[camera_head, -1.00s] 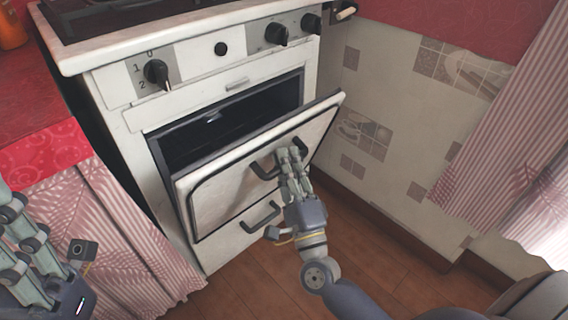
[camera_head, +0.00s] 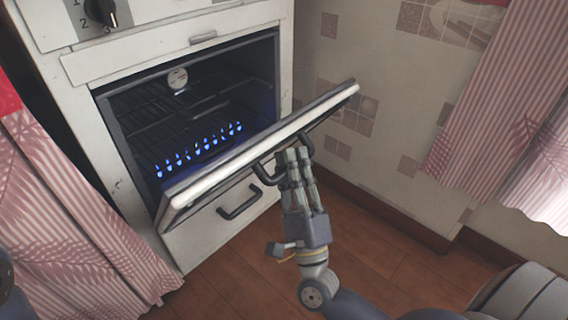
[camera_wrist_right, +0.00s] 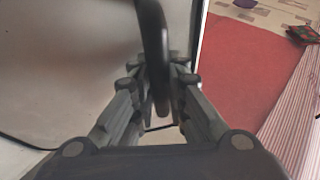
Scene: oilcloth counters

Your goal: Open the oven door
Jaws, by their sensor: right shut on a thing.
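The white oven (camera_head: 180,35) stands at the left of the head view. Its door (camera_head: 255,150) is partly open, hinged at the bottom and tilted outward, with its top edge toward me. Blue flames, a rack and a round dial show inside the cavity (camera_head: 190,110). My right gripper (camera_head: 291,158) is shut on the dark door handle (camera_head: 262,175). In the right wrist view the handle (camera_wrist_right: 154,50) runs between the fingers (camera_wrist_right: 160,95), beside the pale door face. Only a dark piece of my left arm shows at the left edge; its gripper is out of view.
A second handle (camera_head: 240,203) is on the drawer below the door. Pink striped curtains hang left of the oven (camera_head: 70,220) and at the right (camera_head: 500,110). The tiled wall (camera_head: 385,120) is close on the right. The wooden floor (camera_head: 240,285) in front is clear.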

